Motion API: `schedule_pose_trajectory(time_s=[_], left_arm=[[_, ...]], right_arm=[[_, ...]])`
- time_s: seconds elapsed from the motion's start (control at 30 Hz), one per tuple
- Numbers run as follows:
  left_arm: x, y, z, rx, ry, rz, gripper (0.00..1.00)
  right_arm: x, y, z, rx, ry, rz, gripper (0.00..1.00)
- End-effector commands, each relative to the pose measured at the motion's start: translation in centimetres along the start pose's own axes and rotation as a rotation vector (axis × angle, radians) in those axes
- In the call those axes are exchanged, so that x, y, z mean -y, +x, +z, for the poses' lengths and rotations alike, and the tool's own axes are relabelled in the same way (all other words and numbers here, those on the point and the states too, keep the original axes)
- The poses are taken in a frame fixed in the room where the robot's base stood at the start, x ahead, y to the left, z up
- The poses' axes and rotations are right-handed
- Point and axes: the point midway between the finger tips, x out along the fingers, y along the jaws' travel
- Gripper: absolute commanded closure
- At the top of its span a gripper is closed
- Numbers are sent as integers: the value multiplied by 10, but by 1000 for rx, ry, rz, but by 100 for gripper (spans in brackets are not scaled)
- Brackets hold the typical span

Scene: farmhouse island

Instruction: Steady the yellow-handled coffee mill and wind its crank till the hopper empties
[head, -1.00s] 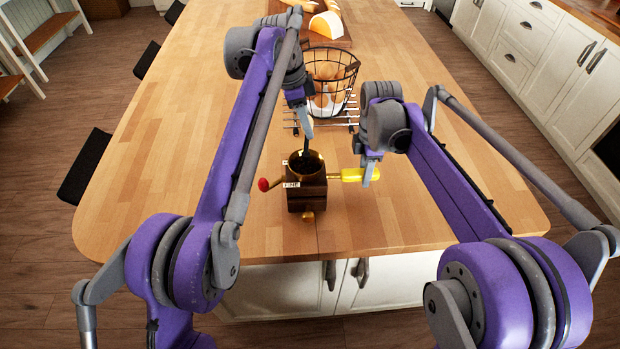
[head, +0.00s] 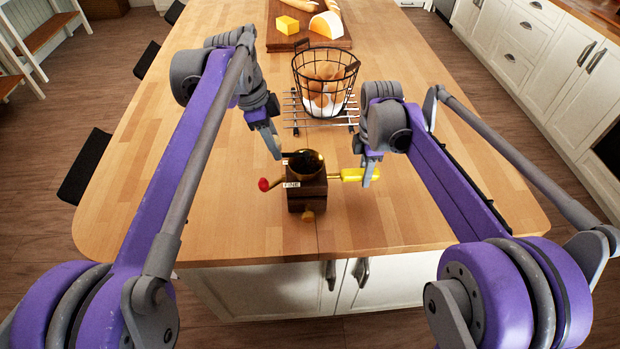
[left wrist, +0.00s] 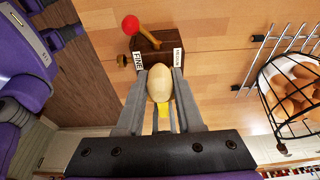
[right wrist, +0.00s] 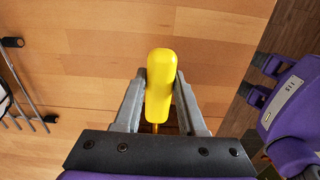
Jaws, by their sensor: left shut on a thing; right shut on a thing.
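The coffee mill (head: 306,192) stands upright near the island's front edge, a dark wooden box with a brass hopper (head: 309,163) on top. Its yellow handle (head: 352,174) sticks out to the right; my right gripper (head: 370,170) is shut around it, as the right wrist view (right wrist: 158,85) shows. My left gripper (head: 277,152) is shut on the crank's pale egg-shaped knob (left wrist: 160,84), left of and behind the hopper. The dark crank arm runs from there to the hopper. A red-tipped brass lever (head: 264,184) points left. The hopper's inside looks mostly brass with dark shading; its contents are unclear.
Behind the mill, a wire basket of eggs (head: 325,85) stands on a metal rack (head: 291,108). Farther back is a board (head: 280,42) with cheese and bread. The wooden top is clear on both sides.

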Motion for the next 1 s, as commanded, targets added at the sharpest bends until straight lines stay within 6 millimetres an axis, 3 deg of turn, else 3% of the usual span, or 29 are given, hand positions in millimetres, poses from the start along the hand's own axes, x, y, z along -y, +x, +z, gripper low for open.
schedule_pose_trajectory(time_s=[1.0], left_arm=[[-10,0,0,1,1,0,100]], right_arm=[[0,0,0,0,0,0,100]])
